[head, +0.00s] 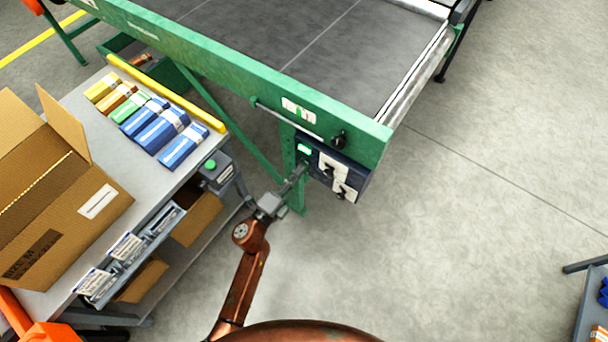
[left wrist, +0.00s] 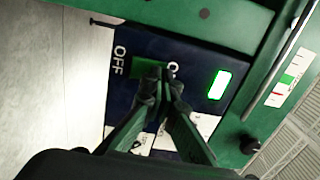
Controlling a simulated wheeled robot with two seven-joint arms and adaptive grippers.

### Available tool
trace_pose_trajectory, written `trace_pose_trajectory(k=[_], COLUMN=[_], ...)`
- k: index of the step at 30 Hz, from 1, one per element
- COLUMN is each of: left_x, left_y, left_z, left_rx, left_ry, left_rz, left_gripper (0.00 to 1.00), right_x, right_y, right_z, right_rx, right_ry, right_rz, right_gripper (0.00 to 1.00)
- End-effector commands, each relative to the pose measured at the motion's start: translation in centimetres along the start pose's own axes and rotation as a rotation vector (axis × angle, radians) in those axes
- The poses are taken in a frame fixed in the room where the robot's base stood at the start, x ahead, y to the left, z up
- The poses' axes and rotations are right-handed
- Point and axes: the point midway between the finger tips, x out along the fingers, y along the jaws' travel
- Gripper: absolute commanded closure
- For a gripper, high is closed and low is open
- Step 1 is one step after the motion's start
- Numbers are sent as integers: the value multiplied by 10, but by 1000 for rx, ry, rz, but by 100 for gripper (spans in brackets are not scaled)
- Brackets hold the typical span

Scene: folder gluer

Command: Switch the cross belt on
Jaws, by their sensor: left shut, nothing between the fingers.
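The cross belt (head: 330,40) is a wide dark belt in a green frame (head: 235,75). A dark blue control box (head: 352,178) hangs under the frame's near corner. In the left wrist view the box shows an "OFF" label (left wrist: 119,60), a second label mostly hidden by my fingers, and a green switch (left wrist: 180,70) between them. A green lamp (left wrist: 219,84) on the box is lit; it also glows in the head view (head: 304,149). My left gripper (head: 302,168) is shut and empty, its fingertips (left wrist: 165,78) at the switch and partly covering it. Contact cannot be told.
A grey bench (head: 85,95) at left carries a cardboard box (head: 60,210), several coloured packs (head: 160,130) and a small green-button box (head: 215,168). A black knob (head: 338,140) sits on the frame above the control box. The floor at right is mostly clear.

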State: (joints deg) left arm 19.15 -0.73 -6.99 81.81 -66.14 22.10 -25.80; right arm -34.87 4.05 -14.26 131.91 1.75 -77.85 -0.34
Motion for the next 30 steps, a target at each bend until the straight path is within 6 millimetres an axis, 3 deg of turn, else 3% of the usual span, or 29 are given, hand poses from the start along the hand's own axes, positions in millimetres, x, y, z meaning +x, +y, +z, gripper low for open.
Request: trace_pose_trajectory(k=[8,17,23,30], left_x=[1,1,-18,-44], left_y=[2,2,-7,-13], left_z=[-1,-1,3,3], left_rx=[-1,-1,2,3], left_ry=[2,2,0,3], left_rz=[1,0,-1,-1], left_gripper=[100,100,100,100], right_x=[-11,-55,-35,3], right_y=[1,6,11,19], right_z=[2,14,18,21], right_rx=[4,16,15,12], right_ry=[-13,-67,-79,-78], right_rz=[4,20,31,41], right_gripper=[59,59,59,59])
